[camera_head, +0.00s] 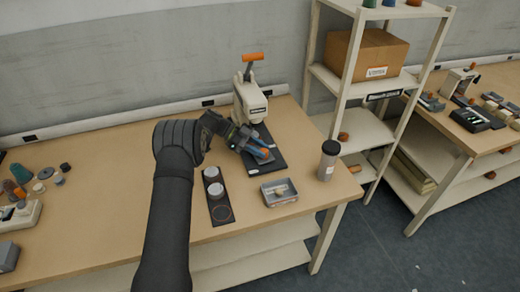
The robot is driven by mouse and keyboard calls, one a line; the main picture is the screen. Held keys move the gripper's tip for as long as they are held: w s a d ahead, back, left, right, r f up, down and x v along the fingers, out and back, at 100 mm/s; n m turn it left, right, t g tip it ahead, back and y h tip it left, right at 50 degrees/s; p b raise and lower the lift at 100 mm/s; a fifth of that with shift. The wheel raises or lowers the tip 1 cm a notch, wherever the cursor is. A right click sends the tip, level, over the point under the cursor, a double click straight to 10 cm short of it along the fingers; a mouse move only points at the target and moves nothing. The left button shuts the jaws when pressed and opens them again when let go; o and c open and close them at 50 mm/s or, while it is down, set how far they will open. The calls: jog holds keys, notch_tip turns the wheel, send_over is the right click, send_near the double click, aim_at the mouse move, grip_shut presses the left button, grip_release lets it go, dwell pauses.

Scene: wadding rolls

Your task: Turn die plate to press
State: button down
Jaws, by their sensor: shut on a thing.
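The press (250,105) stands at the back of the wooden workbench. It has a cream body, an orange handle (252,57) raised at its top, and a dark base (276,164) reaching forward. My gripper (254,148) is low over this base, in front of the press body. It is shut on a small blue-grey piece with an orange part, which looks like the die plate (264,158). The jaws partly hide this piece. I cannot tell whether it touches the base.
A black strip (221,213) with white discs lies left of the base. A grey tray (279,192) holding a small item and a dark-capped bottle (328,160) stand to the right. Shelves (352,130) rise beyond the bench's right end. Small parts clutter the far left.

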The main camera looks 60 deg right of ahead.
jog(key=c, duration=1.1)
grip_release()
jog(key=shift+r, duration=0.1)
jog(key=v, duration=1.2)
jog(key=x, duration=1.2)
jog(key=shift+s, duration=0.1)
jog(key=shift+w, duration=0.2)
